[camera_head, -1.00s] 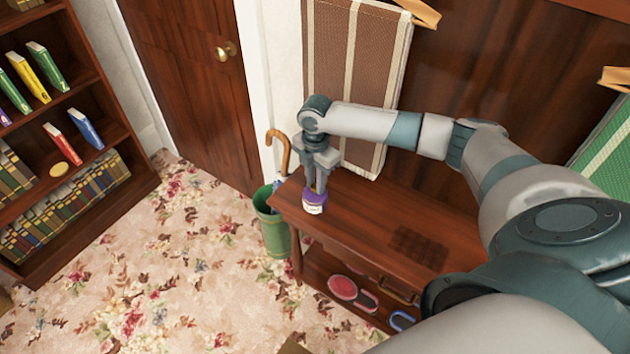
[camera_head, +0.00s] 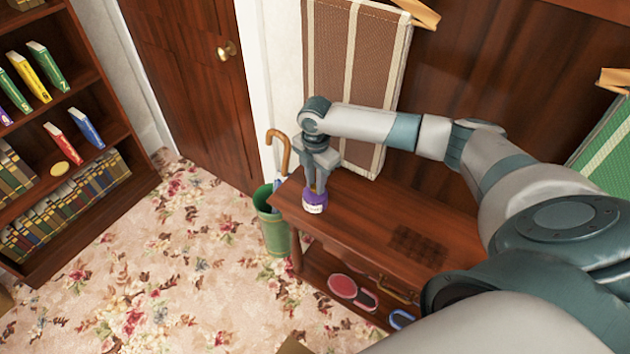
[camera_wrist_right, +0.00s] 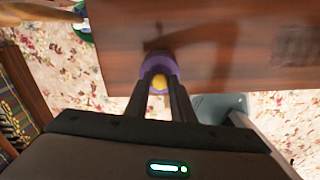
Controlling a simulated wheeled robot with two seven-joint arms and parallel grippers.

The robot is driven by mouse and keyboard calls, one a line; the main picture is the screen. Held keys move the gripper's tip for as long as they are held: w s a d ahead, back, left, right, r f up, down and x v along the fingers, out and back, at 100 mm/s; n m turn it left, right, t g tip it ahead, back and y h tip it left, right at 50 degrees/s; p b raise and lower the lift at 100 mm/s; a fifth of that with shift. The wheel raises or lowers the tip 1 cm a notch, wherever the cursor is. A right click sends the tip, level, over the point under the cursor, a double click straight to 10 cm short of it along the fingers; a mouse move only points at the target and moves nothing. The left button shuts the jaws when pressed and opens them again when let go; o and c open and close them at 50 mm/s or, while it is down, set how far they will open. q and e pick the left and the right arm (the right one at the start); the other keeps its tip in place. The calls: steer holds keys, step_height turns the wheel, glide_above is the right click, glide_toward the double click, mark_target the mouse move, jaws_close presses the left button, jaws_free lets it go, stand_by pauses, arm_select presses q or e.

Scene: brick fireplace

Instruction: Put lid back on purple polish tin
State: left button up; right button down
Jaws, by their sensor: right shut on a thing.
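The purple polish tin (camera_head: 314,209) stands upright near the left end of the wooden bench, its pale label showing. A purple lid (camera_head: 317,196) with a yellow knob is directly on top of it, and I cannot tell whether it is fully seated. My right gripper (camera_head: 318,186) points down and is shut on the lid's yellow knob. In the right wrist view, the yellow knob (camera_wrist_right: 159,82) is between the two dark fingers (camera_wrist_right: 160,86), with the purple lid (camera_wrist_right: 158,64) around it. The tin's body is hidden there. My left gripper is not in view.
The wooden bench (camera_head: 365,215) has clear room right of the tin, with a dark grid patch (camera_head: 418,245). A green bin (camera_head: 272,222) with a cane stands off its left end. A red brush (camera_head: 342,287) lies on the shelf below. A striped cloth (camera_head: 340,60) hangs behind.

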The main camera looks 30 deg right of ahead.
steer(key=shift+p, duration=0.4)
stand_by(0.6)
stand_by(0.4)
steer(key=c, duration=1)
jaws_free()
steer(key=shift+r+p, duration=3.5)
steer(key=shift+p, duration=0.1)
jaws_close()
